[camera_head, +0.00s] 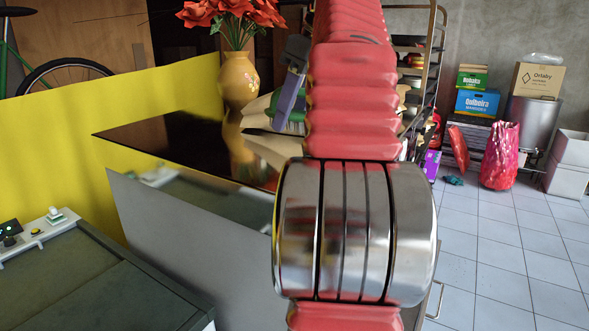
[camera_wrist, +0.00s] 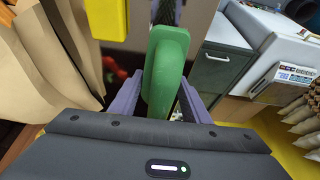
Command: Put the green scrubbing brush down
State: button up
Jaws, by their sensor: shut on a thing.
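The green scrubbing brush (camera_wrist: 166,62) is between the purple fingers of my gripper (camera_wrist: 165,92) in the wrist view. My gripper is shut on it. Its rounded green end faces the wrist camera; its bristles cannot be made out. In the head view, my gripper (camera_head: 289,92) shows only partly, left of my red arm, with a small green part of the brush (camera_head: 297,118) beside it. My arm hides the rest. Whether the brush touches anything below cannot be told.
A glossy black top (camera_head: 150,133) has bare room left of my gripper. A vase of red flowers (camera_head: 239,78) stands close by on the left. Brown paper (camera_wrist: 62,45) lies close on the left in the wrist view. A rack (camera_head: 436,60) stands behind my arm.

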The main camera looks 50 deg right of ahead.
jog(key=shift+f, duration=3)
jog(key=shift+f, duration=1.85)
jog(key=o, duration=1.1)
jog(key=shift+f, duration=0.1)
jog(key=shift+v, duration=6.1)
